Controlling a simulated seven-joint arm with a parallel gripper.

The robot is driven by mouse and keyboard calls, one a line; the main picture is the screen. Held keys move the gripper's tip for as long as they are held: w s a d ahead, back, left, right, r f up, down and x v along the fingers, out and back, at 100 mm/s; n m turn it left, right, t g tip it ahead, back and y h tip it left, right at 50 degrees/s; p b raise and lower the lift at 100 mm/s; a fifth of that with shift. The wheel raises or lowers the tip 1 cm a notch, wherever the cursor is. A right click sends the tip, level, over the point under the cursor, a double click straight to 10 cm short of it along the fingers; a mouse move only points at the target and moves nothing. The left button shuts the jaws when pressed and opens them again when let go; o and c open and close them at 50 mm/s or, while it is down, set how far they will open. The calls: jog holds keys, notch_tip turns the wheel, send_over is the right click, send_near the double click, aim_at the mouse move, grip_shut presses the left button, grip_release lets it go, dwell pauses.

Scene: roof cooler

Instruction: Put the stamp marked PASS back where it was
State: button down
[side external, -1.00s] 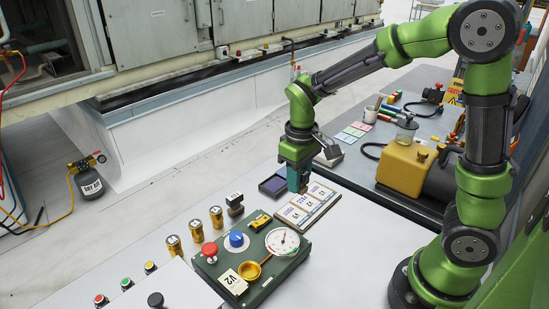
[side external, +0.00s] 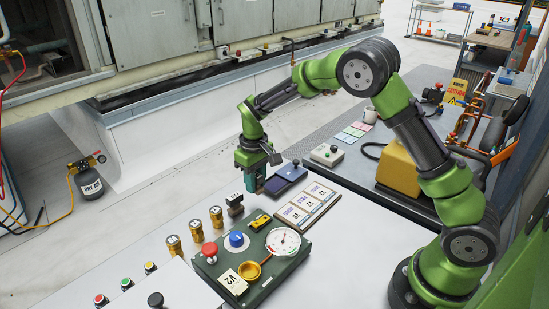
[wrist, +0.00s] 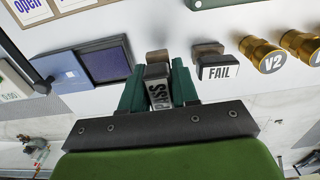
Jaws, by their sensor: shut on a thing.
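My gripper (side external: 257,186) is shut on the PASS stamp (wrist: 157,88); its label shows between the green fingers in the wrist view. The stamp's brown wooden part (wrist: 157,56) pokes out past the fingertips. In the side view the fingers mostly hide the stamp, and I cannot tell whether it touches the table. The FAIL stamp (wrist: 215,67) stands just right of my gripper in the wrist view. In the side view the FAIL stamp (side external: 235,205) is to the gripper's lower left. The ink pad (wrist: 105,62) lies left of the gripper in the wrist view.
Gold cylinders (side external: 195,226) stand in a row beyond the FAIL stamp. A green control box (side external: 255,262) with a gauge and knobs lies in front. A board of labelled cards (side external: 307,205) is at the right. White table shows around the stamps.

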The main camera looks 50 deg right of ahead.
jog(key=shift+w, duration=0.45)
jog(key=shift+w+f, duration=0.15)
jog(key=shift+f, duration=1.65)
jog(key=shift+f, duration=0.2)
jog(key=c, duration=0.8)
grip_release()
jog(key=shift+c, duration=0.2)
